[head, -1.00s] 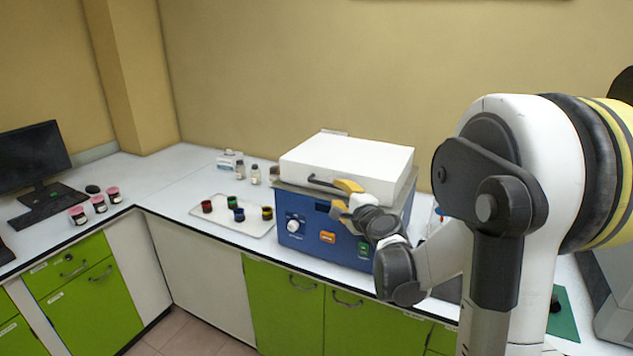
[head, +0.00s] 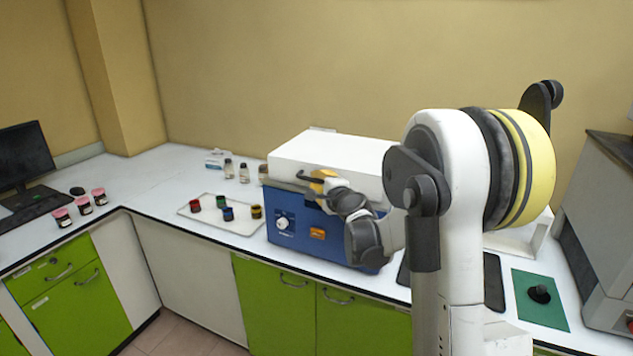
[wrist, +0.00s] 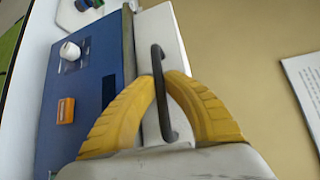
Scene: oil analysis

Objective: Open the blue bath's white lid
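The blue bath (head: 290,226) stands on the counter with its white lid (head: 330,155) lying flat on top, down. The lid's dark bar handle (head: 306,177) is on its front face. My gripper (head: 321,183) is at the right part of the handle, partly hiding it. In the wrist view the yellow fingers (wrist: 161,78) lie on either side of the handle (wrist: 158,60), their tips close against the bar, shut on it. The blue front with a white knob (wrist: 70,51) and an orange switch (wrist: 66,110) shows left of them. My arm hides the bath's right side.
A tray (head: 236,226) with several small coloured jars stands left of the bath, with bottles (head: 243,173) behind it. Pink-lidded jars (head: 84,205) and a monitor (head: 25,155) are farther left. A green mat (head: 540,312) and a grey machine (head: 605,240) are at right.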

